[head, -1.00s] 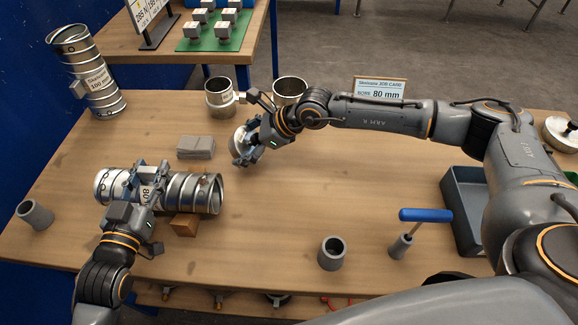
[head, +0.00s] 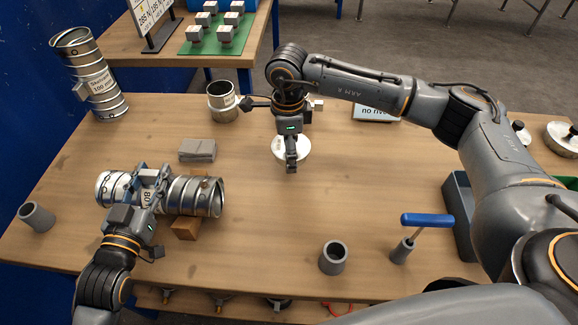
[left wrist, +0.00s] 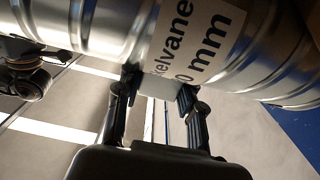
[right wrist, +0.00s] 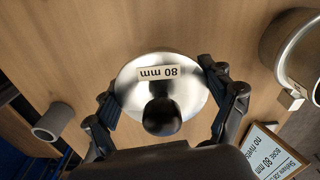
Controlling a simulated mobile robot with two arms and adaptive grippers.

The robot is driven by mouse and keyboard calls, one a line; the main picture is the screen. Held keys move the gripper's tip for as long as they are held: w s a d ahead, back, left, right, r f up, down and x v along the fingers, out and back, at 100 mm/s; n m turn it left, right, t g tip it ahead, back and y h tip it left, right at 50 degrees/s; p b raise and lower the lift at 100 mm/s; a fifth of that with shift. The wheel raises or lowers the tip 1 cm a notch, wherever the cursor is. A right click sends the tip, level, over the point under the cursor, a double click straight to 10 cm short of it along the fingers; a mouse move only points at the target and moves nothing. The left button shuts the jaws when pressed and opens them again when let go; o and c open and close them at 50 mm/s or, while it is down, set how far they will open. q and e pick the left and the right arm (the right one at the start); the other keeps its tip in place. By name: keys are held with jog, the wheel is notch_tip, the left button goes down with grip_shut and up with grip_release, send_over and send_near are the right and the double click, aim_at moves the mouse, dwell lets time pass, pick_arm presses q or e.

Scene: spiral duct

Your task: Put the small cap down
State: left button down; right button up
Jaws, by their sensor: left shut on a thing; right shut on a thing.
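The small cap (right wrist: 143,96) is a round silver disc with a black knob and an "80 mm" label. In the head view the cap (head: 305,150) shows white behind my right gripper (head: 291,168), over the middle of the table. In the right wrist view my right gripper's fingers (right wrist: 165,92) are shut on the cap, one on each side. Whether the cap touches the table is unclear. My left gripper (head: 147,178) is shut on the lying metal duct (head: 190,194); in the left wrist view its fingers (left wrist: 160,95) flank a small block on the duct (left wrist: 110,25).
A tall duct (head: 92,80) stands at the back left beside a metal collar (head: 222,103). A grey block (head: 197,150), wooden block (head: 186,228), grey cups (head: 333,257) (head: 37,216) and a blue-handled tool (head: 427,220) stand around. The table centre is clear.

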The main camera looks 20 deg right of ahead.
jog(key=shift+f, duration=3)
jog(key=shift+f, duration=0.1)
jog(key=o, duration=1.2)
jog(key=shift+c, duration=0.2)
notch_tip(320, 180, up, 12)
jog(key=shift+r, duration=0.15)
